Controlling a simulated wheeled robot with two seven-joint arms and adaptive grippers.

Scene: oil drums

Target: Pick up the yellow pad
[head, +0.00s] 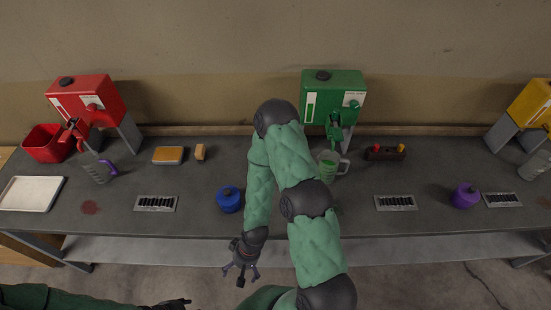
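My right gripper (241,278) hangs in front of the bench's front edge, below and right of the pad. Its fingers are spread and nothing is between them. My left gripper (183,302) is at the bottom edge of the view, well away from the pad. It is small and partly cut off, so its fingers are unclear.
A red drum (88,98), red bin (46,143), clear jug (96,168) and white tray (31,193) are at left. A blue container (229,198) stands near my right forearm. A green drum (333,97) and green-filled jug (329,164) are behind my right arm.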

